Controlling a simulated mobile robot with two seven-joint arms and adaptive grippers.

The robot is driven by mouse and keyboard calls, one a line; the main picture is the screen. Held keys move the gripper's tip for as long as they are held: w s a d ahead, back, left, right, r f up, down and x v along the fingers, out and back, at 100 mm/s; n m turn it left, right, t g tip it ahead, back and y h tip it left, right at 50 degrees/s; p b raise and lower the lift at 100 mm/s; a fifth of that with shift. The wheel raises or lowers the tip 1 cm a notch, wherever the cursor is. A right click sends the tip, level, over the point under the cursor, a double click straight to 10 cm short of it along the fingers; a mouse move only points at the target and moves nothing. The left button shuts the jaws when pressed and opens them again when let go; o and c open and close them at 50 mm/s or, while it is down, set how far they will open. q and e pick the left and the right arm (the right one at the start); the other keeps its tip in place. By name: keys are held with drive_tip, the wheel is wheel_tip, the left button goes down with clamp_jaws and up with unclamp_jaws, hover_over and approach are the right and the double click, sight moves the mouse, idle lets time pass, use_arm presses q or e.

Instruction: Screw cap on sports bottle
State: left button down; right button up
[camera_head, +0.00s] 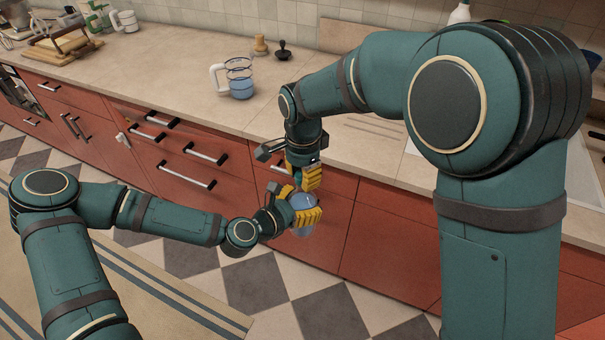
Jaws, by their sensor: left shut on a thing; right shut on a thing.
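The sports bottle (303,200) is a pale blue, translucent bottle held in the air in front of the red cabinets. My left gripper (306,217) is shut on the bottle from the left, its yellow fingers around the bottle's side. My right gripper (307,178) is directly above, pointing down, with its yellow fingers shut at the top of the bottle. The cap is hidden between the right gripper's fingers, so I cannot tell how it sits on the bottle.
The beige counter (180,85) runs behind the grippers, above red drawers (190,150) with bar handles. A blue blender-like jug (240,80) stands on the counter, with a wooden stamp (261,46) and a dark stamp (283,52) behind it. The tiled floor (330,310) is clear.

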idle(0.9)
drive_tip(key=o, duration=0.7)
drive_tip(key=shift+r, duration=2.25)
